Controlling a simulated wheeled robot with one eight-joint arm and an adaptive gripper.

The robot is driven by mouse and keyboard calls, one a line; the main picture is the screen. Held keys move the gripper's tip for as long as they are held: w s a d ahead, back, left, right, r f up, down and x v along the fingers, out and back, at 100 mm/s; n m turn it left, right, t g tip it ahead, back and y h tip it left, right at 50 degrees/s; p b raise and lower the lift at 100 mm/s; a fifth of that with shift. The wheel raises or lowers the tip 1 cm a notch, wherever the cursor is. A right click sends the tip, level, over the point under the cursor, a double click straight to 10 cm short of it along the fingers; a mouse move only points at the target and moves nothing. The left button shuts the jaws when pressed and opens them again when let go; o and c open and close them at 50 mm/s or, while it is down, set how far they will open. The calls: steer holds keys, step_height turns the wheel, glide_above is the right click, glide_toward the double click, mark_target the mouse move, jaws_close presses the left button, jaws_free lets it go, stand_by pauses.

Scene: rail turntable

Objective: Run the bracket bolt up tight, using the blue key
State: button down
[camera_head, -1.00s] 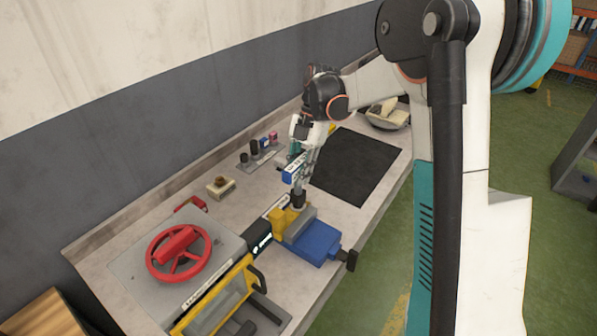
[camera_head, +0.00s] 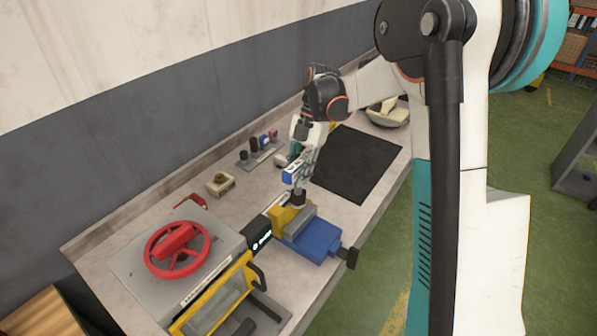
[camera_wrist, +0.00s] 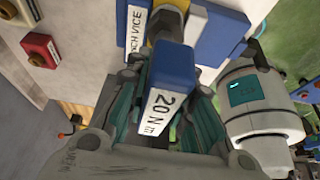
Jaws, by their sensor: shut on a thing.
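My gripper (camera_head: 303,168) is shut on the blue key (camera_head: 290,174), above the bench vice (camera_head: 320,239). In the wrist view, the blue key (camera_wrist: 172,72) sits between the fingers, with a white label reading 20 N m. The key's dark lower end (camera_head: 298,195) is upright over the yellow bracket (camera_head: 283,217) held at the blue vice. The bracket bolt is hidden under the key, so I cannot tell how far it is seated.
A red handwheel (camera_head: 178,250) on a grey housing stands at the front left. A rack (camera_head: 258,157) with several coloured-topped pieces is behind the gripper. A black mat (camera_head: 358,165) lies clear to the right. A bowl (camera_head: 388,113) stands at the far end.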

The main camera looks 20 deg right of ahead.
steer(key=shift+f, duration=0.25)
stand_by(0.3)
steer(key=m+t, duration=0.1)
steer(key=m, duration=0.1)
steer(key=m+t, duration=0.1)
steer(key=m, duration=0.2)
steer(key=shift+y, duration=0.4)
steer(key=shift+b, duration=0.3)
steer(key=shift+m, duration=0.6)
steer(key=m+t, duration=0.2)
steer(key=m, duration=0.2)
